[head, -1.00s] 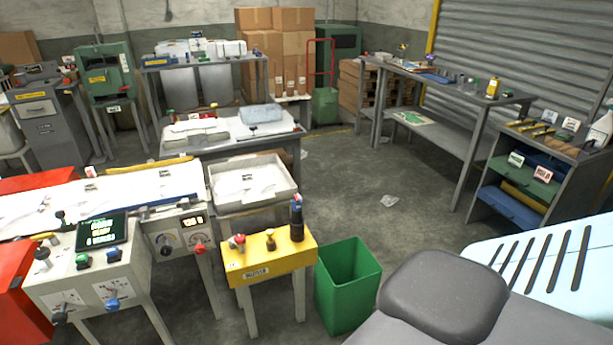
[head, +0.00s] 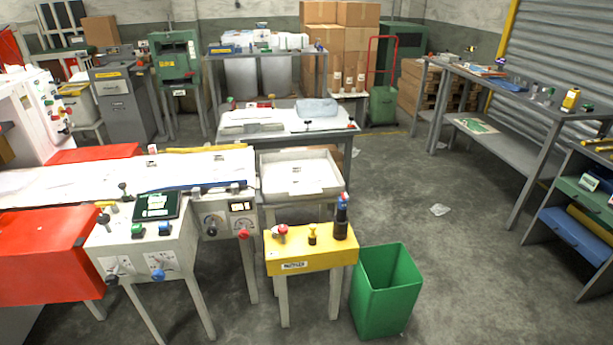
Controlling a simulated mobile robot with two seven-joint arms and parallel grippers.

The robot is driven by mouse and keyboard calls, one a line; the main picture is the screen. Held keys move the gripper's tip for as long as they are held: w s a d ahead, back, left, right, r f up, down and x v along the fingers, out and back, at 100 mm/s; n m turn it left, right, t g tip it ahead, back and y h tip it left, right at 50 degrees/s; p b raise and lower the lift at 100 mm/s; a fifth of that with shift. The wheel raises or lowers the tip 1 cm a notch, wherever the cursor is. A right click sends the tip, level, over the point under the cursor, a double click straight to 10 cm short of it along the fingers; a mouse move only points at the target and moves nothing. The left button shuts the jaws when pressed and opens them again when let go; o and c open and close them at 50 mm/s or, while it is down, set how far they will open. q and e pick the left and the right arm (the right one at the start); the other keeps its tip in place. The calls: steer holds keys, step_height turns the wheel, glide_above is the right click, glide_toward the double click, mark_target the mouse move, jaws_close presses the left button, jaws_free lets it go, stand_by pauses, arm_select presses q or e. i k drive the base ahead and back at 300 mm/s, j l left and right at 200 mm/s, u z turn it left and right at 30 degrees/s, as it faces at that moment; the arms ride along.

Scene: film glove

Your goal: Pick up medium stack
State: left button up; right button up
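Neither of my grippers is in the head view. I cannot tell which thing is the medium stack. Flat white material lies in the white tray (head: 333,189) beside the long machine. On the grey table (head: 312,137) behind it lie a flat pale pile (head: 252,127) at the left and a thicker blue-grey bundle (head: 317,108) at the right. White bundles (head: 262,40) also lie on the far bench. Their sizes are hard to compare from here.
The long white machine (head: 110,185) with red panels fills the left. A yellow control box (head: 295,258) on legs and a green bin (head: 388,290) stand in front. Shelving (head: 590,200) and a workbench (head: 520,100) line the right. The floor (head: 440,270) between is open, with scraps.

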mark_target(304, 175)
steer(key=i+j, duration=0.2)
steer(key=i, duration=0.3)
steer(key=i+j+z, duration=0.1)
steer(key=i, duration=0.45)
steer(key=z, duration=1.35)
